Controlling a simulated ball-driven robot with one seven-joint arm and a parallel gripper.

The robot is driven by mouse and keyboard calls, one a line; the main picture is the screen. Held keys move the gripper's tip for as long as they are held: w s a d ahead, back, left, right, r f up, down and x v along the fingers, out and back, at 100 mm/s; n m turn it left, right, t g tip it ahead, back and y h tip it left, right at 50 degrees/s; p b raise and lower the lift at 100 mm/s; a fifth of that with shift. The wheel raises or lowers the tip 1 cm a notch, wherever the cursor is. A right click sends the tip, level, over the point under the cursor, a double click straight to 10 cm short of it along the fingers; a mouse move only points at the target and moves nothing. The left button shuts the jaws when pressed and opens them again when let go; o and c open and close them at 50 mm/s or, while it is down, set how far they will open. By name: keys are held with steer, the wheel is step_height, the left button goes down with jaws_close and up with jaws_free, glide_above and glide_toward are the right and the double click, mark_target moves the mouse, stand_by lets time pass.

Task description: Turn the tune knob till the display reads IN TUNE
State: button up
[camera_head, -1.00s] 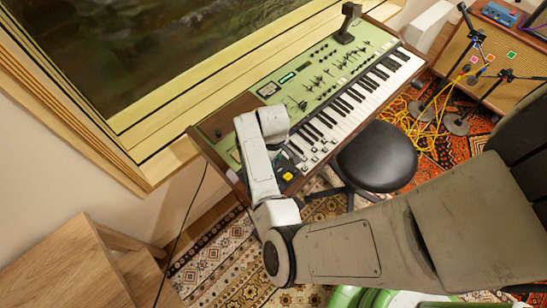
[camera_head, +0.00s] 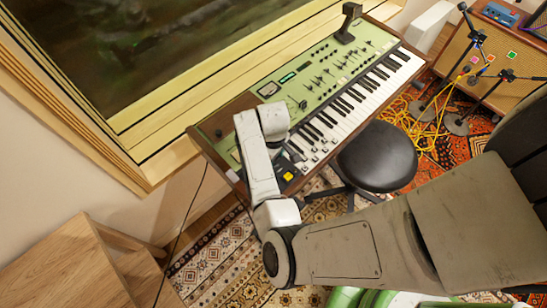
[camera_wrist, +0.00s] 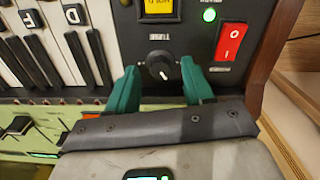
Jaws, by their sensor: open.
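The tune knob (camera_wrist: 160,65) is a small dark round knob with a pale pointer line, on a black panel with an upside-down TUNE label. My gripper (camera_wrist: 160,78) is open, its green fingers on either side of the knob. A gap shows on both sides, so the fingers do not appear closed on it. A yellow display (camera_wrist: 158,8) sits beyond the knob, cut off by the top edge; its upside-down text is not clearly readable. In the head view the display (camera_head: 288,177) is a small yellow patch; my arm hides the knob and gripper.
A red rocker switch (camera_wrist: 231,42) and lit green lamp (camera_wrist: 209,14) are right of the knob. Piano keys (camera_wrist: 60,45) lie to the left. The green synthesizer (camera_head: 330,62) stands by the window, with a black stool (camera_head: 377,157) before it.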

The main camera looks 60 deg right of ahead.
step_height(320, 180, up, 10)
stand_by(0.4)
steer(key=shift+a, duration=0.1)
stand_by(0.4)
steer(key=shift+y, duration=0.7)
steer(key=s+a+f, duration=0.1)
steer(key=a, duration=0.3)
steer(key=s+a+f+b, duration=0.1)
steer(key=s+a+f, duration=0.1)
steer(key=a, duration=0.2)
steer(key=s+a+f, duration=0.2)
steer(key=a, duration=0.3)
steer(key=shift+b, duration=0.4)
steer(key=s+a+f+b, duration=0.2)
steer(key=s, duration=0.8)
steer(key=shift+t+h, duration=0.5)
steer(key=shift+h, duration=0.3)
steer(key=shift+w+d+r+b, duration=0.25)
steer(key=shift+w+d+r, duration=0.05)
steer(key=shift+d+r, duration=0.7)
steer(key=shift+w+d+r+b, duration=0.25)
steer(key=shift+d+r, duration=0.5)
steer(key=shift+d, duration=0.35)
